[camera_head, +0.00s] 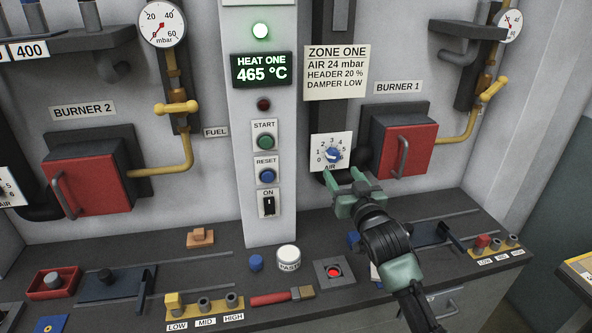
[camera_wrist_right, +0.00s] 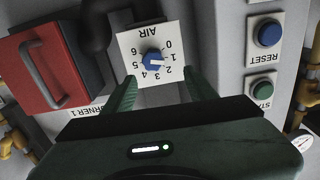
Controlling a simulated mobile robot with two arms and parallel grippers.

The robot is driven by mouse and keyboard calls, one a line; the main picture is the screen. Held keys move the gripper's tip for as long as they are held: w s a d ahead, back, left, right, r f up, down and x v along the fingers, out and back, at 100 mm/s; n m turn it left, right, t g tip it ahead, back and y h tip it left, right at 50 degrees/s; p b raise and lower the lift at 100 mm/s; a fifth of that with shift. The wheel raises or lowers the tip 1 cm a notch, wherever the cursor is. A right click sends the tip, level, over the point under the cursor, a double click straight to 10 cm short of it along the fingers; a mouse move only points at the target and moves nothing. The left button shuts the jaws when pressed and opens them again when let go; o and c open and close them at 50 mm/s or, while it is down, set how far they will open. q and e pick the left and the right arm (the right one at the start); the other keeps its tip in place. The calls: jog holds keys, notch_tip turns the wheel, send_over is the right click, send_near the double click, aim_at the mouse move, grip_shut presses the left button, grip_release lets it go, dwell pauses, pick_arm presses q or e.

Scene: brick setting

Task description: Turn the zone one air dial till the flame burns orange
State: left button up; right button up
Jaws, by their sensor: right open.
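The zone one air dial (camera_head: 333,154) is a blue knob on a white plate numbered 0 to 6, left of the burner 1 door. It shows upside down in the right wrist view (camera_wrist_right: 153,60), its white pointer near the 1. My right gripper (camera_head: 342,174) is open just below the dial in the head view. In the right wrist view its fingers (camera_wrist_right: 160,84) are spread with the dial beyond the gap, apart from the knob. The burner 1 door (camera_head: 403,150) is red and shut; I see no flame. My left gripper is not in view.
The zone one card (camera_head: 336,73) hangs above the dial and a dark pipe runs behind it. The central column (camera_head: 263,215) with buttons stands to the left.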

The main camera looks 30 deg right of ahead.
aim_at(334, 158)
jog(key=w+d, duration=0.1)
jog(key=w+d+p, duration=0.1)
jog(key=w, duration=0.1)
jog(key=w+d, duration=0.1)
jog(key=w, duration=0.1)
jog(key=shift+f, duration=0.3)
jog(key=shift+a+p+x, duration=0.15)
jog(key=shift+p+x, duration=0.15)
jog(key=shift+x, duration=0.35)
jog(key=shift+a+p+x, duration=0.15)
jog(key=shift+p+x, duration=0.1)
jog(key=shift+x, duration=0.35)
jog(key=shift+w+d, duration=0.1)
jog(key=shift+w, duration=0.1)
grip_shut()
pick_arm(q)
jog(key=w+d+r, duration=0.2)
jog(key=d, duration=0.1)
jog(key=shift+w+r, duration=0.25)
